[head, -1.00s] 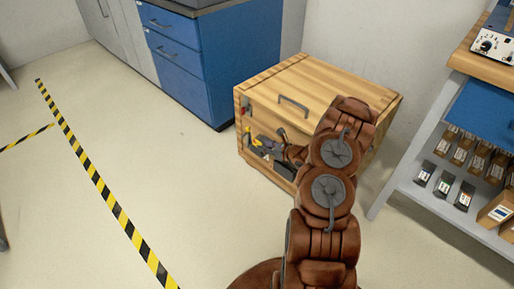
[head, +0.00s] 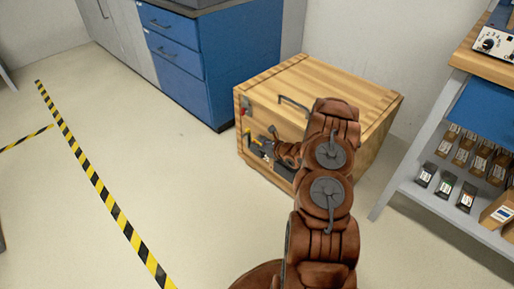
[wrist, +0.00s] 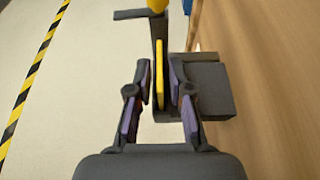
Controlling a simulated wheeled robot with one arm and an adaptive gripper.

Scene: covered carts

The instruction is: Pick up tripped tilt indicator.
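A thin yellow piece (wrist: 159,75), which may be the tilt indicator, stands upright in a dark grey holder (wrist: 208,88) on the crate's side. In the wrist view my gripper (wrist: 160,72) has one finger on each side of it. A narrow gap seems to show between the yellow piece and the fingers, so they look open around it. In the head view a small yellow part (head: 249,132) shows at the crate's front face, beside my wrist. The arm hides part of this area, and the piece's markings cannot be read.
The wooden crate (head: 340,85) stands on the floor with a handle and a red part (head: 245,111) on its front. A blue drawer cabinet (head: 240,60) is behind left. A shelf cart (head: 415,192) with boxes is at right. Floor is clear left of the crate.

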